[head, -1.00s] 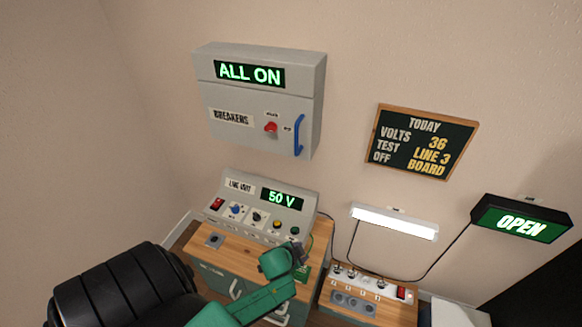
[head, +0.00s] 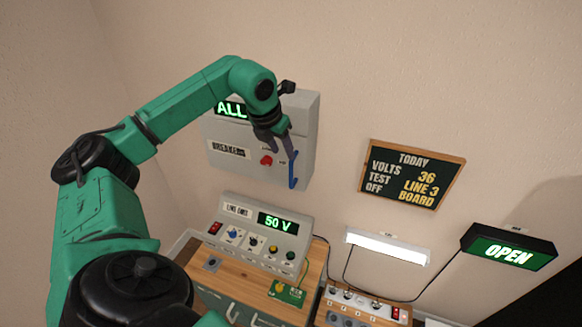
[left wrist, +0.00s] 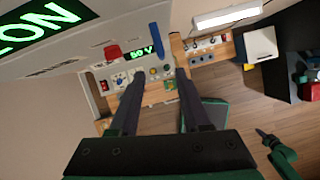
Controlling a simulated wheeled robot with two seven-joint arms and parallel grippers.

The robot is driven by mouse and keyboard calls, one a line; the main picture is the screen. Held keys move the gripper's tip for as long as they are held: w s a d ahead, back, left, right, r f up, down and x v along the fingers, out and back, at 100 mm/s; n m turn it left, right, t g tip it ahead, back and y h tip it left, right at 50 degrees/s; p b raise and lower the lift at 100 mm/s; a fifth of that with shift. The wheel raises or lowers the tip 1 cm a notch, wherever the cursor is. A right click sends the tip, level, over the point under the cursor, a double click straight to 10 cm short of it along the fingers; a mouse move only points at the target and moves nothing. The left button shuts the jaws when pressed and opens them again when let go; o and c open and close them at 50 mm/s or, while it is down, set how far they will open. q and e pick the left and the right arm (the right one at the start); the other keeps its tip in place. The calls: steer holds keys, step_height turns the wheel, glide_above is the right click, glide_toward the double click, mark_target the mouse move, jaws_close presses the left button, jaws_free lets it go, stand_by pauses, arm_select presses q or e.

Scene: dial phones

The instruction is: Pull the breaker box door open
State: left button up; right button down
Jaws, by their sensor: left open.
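The grey breaker box (head: 232,172) hangs on the wall with its door shut. A red knob (head: 266,160) and a vertical blue handle (head: 293,172) are on its front, the handle near the right edge. My left gripper (head: 282,150) is in front of the box, fingers pointing down, just above and by the handle's upper part. It is open and empty. In the left wrist view the blue handle (left wrist: 159,42) lies beyond the two spread fingers, with the red knob (left wrist: 112,52) to its left. My arm hides part of the box's display. A green arm, likely my right one, shows at lower right in the left wrist view.
Below the box, a console (head: 262,232) reading 50 V stands on a wooden-topped cabinet. To the right are a chalkboard (head: 412,174), a lit lamp (head: 388,246), an OPEN sign (head: 508,248) and a switch panel (head: 362,304).

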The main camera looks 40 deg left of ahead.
mark_target(290, 166)
arm_select(q)
steer(key=p+x, duration=0.3)
steer(key=x, duration=0.8)
steer(key=shift+w, duration=0.15)
jaws_close()
steer(key=shift+r, duration=0.1)
stand_by(0.7)
